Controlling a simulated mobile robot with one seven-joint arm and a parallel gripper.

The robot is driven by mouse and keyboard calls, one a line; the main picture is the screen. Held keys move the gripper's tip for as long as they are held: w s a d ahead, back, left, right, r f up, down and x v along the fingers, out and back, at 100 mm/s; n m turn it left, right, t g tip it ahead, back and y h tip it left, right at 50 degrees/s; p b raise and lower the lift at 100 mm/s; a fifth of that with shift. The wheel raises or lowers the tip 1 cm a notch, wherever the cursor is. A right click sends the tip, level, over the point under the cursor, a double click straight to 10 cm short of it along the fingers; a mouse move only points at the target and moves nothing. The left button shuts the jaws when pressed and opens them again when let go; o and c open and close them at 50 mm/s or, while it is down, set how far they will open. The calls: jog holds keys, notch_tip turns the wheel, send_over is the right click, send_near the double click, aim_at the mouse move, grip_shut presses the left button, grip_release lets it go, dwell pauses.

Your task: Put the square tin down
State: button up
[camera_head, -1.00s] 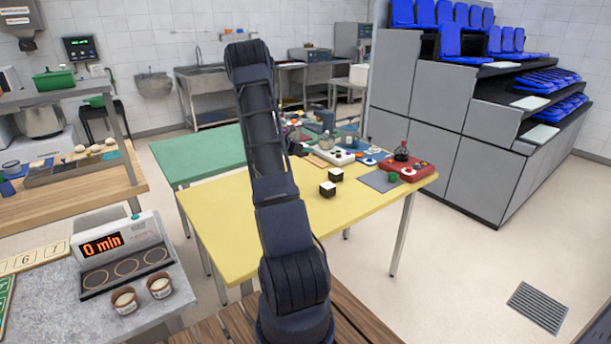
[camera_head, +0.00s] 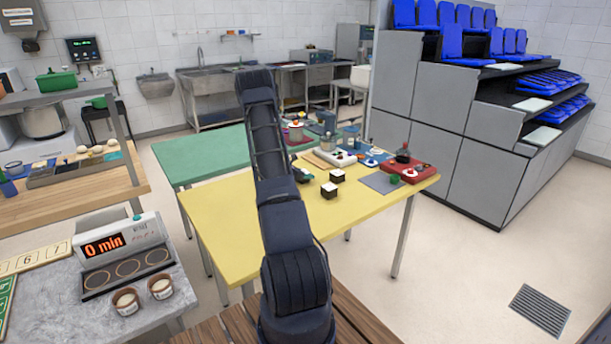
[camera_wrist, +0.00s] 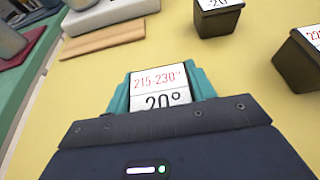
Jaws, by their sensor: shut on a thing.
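In the wrist view my gripper (camera_wrist: 161,88) has its teal fingers shut on either side of the square tin (camera_wrist: 158,80). The tin's white top label reads "215-230" and "20°". Its sides and underside are hidden, so I cannot tell whether it touches the yellow table (camera_wrist: 95,75). In the head view my arm hides most of the gripper and the held tin, over the yellow table (camera_head: 225,215).
Two other black tins with white tops stand to the right, one farther (camera_wrist: 220,20) and one nearer (camera_wrist: 298,58). A wooden strip (camera_wrist: 103,41) and a pale block (camera_wrist: 110,14) lie beyond. The table's left part is bare.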

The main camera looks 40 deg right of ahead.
dwell(0.3)
jog(key=o, duration=1.1)
jog(key=shift+f, duration=0.1)
